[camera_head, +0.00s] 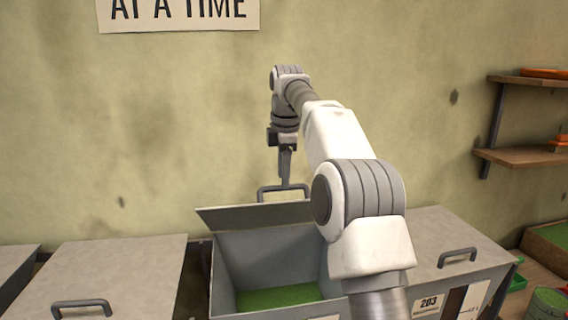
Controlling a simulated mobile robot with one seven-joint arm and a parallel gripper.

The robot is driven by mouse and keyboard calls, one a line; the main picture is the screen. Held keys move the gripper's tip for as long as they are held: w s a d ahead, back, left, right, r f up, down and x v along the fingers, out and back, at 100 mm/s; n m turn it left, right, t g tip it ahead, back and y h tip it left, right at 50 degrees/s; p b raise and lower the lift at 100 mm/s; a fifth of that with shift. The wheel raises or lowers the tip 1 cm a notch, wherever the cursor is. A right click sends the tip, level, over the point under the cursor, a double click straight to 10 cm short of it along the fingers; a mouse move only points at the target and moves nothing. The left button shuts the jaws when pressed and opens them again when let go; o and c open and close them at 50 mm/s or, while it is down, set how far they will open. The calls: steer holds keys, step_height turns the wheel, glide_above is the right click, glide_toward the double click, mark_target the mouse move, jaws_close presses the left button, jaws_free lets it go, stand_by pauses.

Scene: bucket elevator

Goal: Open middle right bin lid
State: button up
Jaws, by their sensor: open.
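The middle right bin (226,270) stands open, with a green bottom showing inside. Its grey lid (255,216) is raised at the back of the bin, near the wall, and its bar handle (264,191) is at the lid's top edge. My gripper (286,182) points down at the handle, with the fingertips overlapping it in this view. It is open, and I cannot tell whether it touches the handle. My own arm hides the right part of the lid and of the bin.
A closed bin labelled 203 (445,245) stands on the right, with a handle on its lid. A closed bin (105,275) stands on the left, and another is cut off at the left edge. Wooden shelves (530,157) are at the right. The wall behind carries a sign (178,14).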

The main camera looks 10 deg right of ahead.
steer(key=shift+s+r, duration=0.25)
steer(key=shift+r, duration=0.85)
steer(key=shift+s+r, duration=0.25)
steer(key=shift+r, duration=0.85)
